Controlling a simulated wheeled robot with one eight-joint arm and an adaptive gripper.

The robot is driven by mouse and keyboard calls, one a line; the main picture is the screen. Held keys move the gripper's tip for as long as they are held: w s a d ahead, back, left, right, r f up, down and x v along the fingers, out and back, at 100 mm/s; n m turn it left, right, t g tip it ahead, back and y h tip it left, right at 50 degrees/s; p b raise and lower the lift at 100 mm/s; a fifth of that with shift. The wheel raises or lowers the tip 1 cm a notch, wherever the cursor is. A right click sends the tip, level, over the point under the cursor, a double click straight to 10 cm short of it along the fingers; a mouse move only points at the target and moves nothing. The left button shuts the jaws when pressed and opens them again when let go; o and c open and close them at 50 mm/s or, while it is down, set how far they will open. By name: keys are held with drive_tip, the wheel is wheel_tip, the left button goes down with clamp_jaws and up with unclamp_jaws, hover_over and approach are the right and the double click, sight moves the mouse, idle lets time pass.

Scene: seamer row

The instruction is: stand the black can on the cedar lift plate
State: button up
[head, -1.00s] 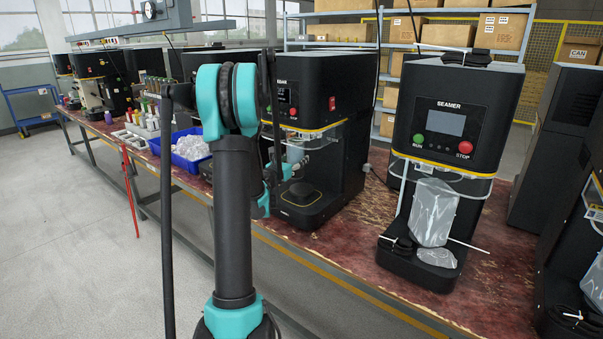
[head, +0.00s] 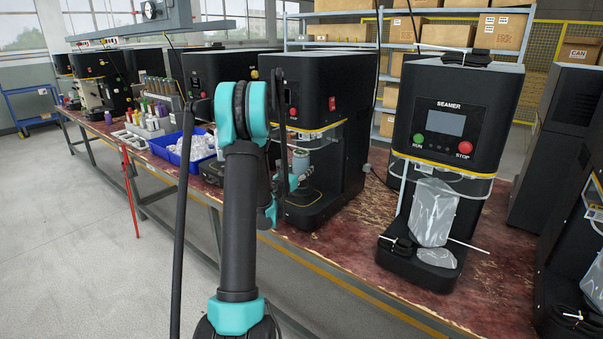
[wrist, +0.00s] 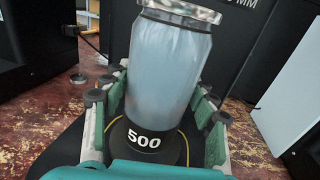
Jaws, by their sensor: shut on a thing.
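My gripper (wrist: 155,115) is shut on a can (wrist: 170,65) with a silver rim, a pale blue-grey body and a black lower part marked 500. The can is roughly upright between the fingers. In the head view the can (head: 300,160) is inside the open bay of the black machine behind my arm, over its round black lift plate (head: 303,195). A yellow ring shows around the can's foot in the wrist view. Whether the can touches the plate cannot be told. My arm covers the machine's name label.
A machine marked SEAMER (head: 440,130) stands to the right with a plastic bag (head: 433,212) in its bay. A blue bin (head: 185,150) with clear pieces stands on the bench to the left. The machine's head and side walls closely surround the gripper.

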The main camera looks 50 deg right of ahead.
drive_tip(key=shift+d+f, duration=0.25)
drive_tip(key=shift+f, duration=0.4)
drive_tip(key=o, duration=1.7)
drive_tip(key=shift+f, duration=0.1)
